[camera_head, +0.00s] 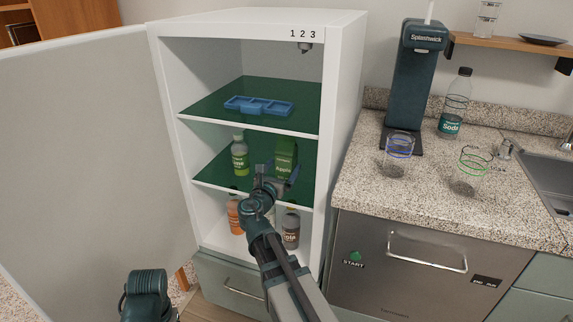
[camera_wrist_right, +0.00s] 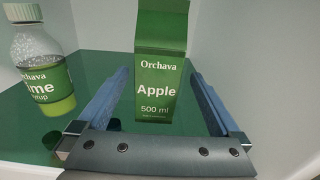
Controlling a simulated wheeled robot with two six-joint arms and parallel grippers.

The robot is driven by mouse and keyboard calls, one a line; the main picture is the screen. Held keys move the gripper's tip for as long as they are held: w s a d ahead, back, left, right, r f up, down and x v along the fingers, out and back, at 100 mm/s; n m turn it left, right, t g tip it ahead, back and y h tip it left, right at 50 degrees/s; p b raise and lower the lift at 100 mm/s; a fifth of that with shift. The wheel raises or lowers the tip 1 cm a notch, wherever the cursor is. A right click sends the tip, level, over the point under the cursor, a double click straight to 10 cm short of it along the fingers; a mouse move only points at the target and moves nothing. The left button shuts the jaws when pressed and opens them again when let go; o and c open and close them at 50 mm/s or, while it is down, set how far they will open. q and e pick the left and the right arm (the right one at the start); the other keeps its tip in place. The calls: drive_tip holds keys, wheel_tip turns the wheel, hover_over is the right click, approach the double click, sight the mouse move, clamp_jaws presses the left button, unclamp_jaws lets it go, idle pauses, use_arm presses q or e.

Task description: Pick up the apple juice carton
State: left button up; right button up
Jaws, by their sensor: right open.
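The apple juice carton (camera_head: 286,152) is green with a gabled top and stands upright on the middle shelf of the open fridge. In the right wrist view the carton (camera_wrist_right: 160,75) faces me with its "Apple 500 ml" label. My right gripper (camera_head: 277,173) reaches into the fridge at the carton's front. Its two blue fingers are open, one on each side of the carton, with gaps visible. Whether the tips reach fully past the carton is hard to tell.
A lime syrup bottle (camera_head: 239,156) stands left of the carton, also seen in the wrist view (camera_wrist_right: 42,70). A blue tray (camera_head: 258,105) lies on the shelf above. Bottles (camera_head: 291,230) stand below. The fridge's right wall (camera_head: 337,130) is close to the carton. The open door (camera_head: 90,150) fills the left.

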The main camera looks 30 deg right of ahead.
sight(286, 162)
drive_tip(key=x, duration=0.4)
drive_tip(key=shift+w+d+f, duration=0.15)
drive_tip(key=shift+w+f, duration=0.15)
drive_tip(key=shift+w, duration=0.05)
clamp_jaws()
